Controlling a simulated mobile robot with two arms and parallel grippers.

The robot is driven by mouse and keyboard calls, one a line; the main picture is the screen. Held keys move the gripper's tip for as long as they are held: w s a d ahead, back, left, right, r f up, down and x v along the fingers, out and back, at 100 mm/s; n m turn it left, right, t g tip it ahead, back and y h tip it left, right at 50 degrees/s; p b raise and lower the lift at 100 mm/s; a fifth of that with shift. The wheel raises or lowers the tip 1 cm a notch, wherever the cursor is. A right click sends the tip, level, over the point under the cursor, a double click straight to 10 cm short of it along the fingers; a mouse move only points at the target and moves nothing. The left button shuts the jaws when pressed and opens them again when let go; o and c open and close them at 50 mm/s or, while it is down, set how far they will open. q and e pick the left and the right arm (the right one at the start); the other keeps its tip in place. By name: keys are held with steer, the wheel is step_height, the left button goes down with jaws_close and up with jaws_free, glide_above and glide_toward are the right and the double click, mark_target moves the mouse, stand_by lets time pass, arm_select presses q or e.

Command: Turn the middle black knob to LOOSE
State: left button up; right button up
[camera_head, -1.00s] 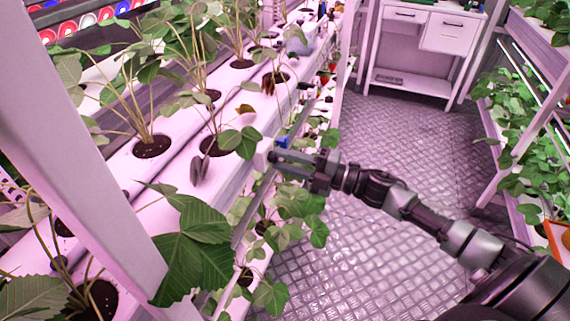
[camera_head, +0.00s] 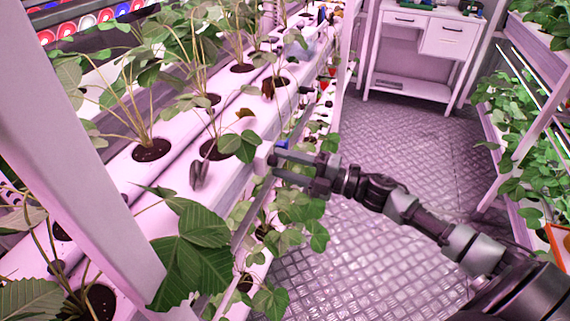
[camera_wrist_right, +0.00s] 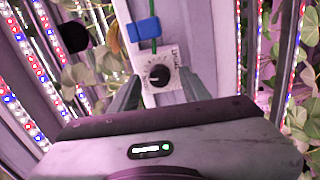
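The black knob (camera_wrist_right: 159,75) shows in the right wrist view on a small white dial plate (camera_wrist_right: 173,58) with dark lettering. The lettering and the pointer direction are too small to read surely. My right gripper (camera_wrist_right: 160,88) is open, one finger on each side of the knob, with gaps visible between fingers and knob. In the head view my right gripper (camera_head: 276,165) reaches the aisle-side edge of the left rack, and the knob is hidden there. My left gripper is not in view.
A blue clip (camera_wrist_right: 144,30) with a green line sits just above the dial. Planted white troughs (camera_head: 150,205) fill the left rack, with leaves (camera_head: 300,215) hanging below the gripper. The aisle floor (camera_head: 400,150) is clear. A white desk (camera_head: 420,40) stands at the back.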

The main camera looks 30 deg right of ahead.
steer(key=b+v, duration=0.1)
steer(key=v, duration=0.6)
steer(key=shift+s+d, duration=0.25)
steer(key=shift+s, duration=0.05)
stand_by(0.3)
